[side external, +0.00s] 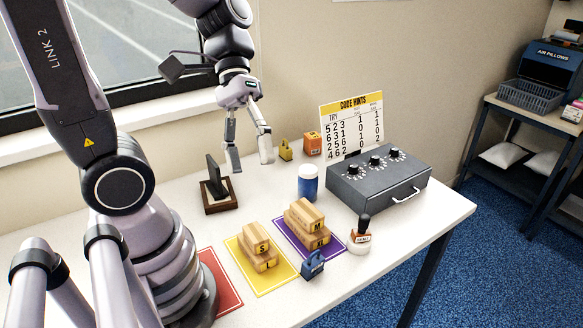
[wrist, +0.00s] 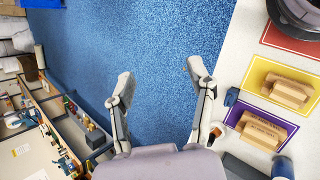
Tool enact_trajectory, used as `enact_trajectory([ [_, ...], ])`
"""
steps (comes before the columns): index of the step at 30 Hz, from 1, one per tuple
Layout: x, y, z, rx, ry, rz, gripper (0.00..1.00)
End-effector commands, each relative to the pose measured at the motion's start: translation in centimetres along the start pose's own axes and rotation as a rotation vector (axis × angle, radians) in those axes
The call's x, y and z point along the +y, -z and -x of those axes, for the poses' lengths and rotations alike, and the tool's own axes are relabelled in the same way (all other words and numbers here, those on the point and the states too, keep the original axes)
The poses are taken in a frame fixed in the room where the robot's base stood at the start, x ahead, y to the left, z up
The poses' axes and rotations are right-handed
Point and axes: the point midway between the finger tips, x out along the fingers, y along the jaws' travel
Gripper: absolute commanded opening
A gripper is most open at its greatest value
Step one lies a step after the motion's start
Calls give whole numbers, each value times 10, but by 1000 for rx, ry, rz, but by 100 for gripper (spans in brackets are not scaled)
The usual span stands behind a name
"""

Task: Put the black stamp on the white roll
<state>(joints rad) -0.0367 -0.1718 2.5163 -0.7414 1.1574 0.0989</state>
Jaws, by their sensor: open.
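The black stamp (side external: 363,228) has a dark knobbed handle and a base with an orange-and-white label. It stands upright on top of the white roll (side external: 358,248), near the front right of the table. In the wrist view the roll (wrist: 216,132) shows just right of the right finger, partly hidden. My gripper (side external: 249,165) is open and empty, raised above the back of the table, well apart from stamp and roll. The wrist view shows its fingers (wrist: 158,75) spread with nothing between them.
A grey dial box (side external: 378,185) stands behind the stamp. Blue jar (side external: 308,182), blue padlock (side external: 313,265), wooden blocks (side external: 307,222) on purple and yellow mats (side external: 270,284), and a dark wooden stand (side external: 219,205) occupy the table. The front right corner is clear.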

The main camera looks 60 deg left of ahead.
Motion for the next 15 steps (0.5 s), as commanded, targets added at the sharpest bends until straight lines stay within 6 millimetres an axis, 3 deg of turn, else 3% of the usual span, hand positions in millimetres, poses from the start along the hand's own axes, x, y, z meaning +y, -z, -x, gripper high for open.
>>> enact_trajectory([
  [4, -36, -2, 43, 347, 265, -273, 55],
  [9, -54, -1, 92, 650, 464, -451, 55],
  [15, -58, -2, 114, 773, 543, -514, 55],
])
